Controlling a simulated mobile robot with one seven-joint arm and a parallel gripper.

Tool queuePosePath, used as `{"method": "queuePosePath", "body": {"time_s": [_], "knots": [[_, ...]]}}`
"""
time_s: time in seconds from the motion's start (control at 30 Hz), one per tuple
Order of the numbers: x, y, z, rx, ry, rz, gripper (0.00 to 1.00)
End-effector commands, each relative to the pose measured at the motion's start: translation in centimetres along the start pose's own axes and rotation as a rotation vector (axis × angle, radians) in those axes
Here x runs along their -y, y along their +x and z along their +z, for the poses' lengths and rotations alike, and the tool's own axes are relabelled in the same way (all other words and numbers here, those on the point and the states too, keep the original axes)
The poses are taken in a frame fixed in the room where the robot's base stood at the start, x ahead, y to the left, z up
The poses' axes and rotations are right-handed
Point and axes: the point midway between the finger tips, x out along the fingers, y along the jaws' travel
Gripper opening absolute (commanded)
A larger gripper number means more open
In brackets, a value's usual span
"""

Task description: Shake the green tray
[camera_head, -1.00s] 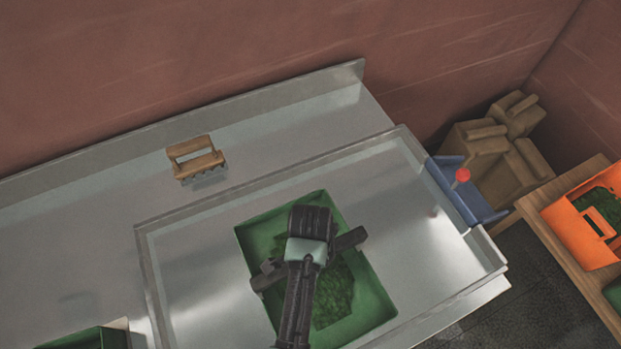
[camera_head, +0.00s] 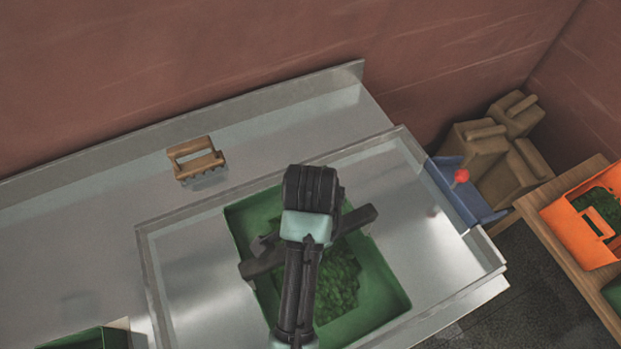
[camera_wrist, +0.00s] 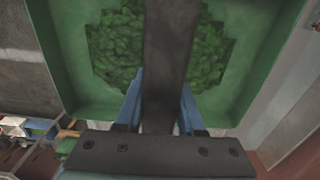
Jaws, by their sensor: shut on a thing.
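The green tray (camera_head: 385,285) holds a heap of green granules (camera_head: 340,290) and is over the metal work surface at the front centre. My gripper (camera_wrist: 163,95) is shut on a dark bar that runs across the tray (camera_wrist: 90,110), with one blue finger on each side of it. The bar appears to be the tray's handle. In the head view my arm and wrist cover the middle of the tray and hide the grip. The tray looks roughly level.
A raised clear rim (camera_head: 185,215) surrounds the surface below the tray. A wooden-handled tool (camera_head: 195,160) lies behind it. Another green container (camera_head: 85,340) is at lower left. A blue piece with a red knob (camera_head: 461,176) is at the right edge. An orange bin (camera_head: 570,225) stands far right.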

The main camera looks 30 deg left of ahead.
Motion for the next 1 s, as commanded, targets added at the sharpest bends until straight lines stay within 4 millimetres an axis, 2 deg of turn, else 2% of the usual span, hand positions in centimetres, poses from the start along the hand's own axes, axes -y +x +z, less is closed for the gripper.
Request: {"method": "queuePosePath", "body": {"time_s": [0.03,0.6,1.0], "knots": [[0.0,-1.1,0.0,-0.001,0.0,-0.001,0.0],[0.0,-5.5,0.0,-0.001,-0.001,-0.001,0.0],[0.1,-5.7,0.1,-0.001,-0.001,-0.001,0.0]]}}
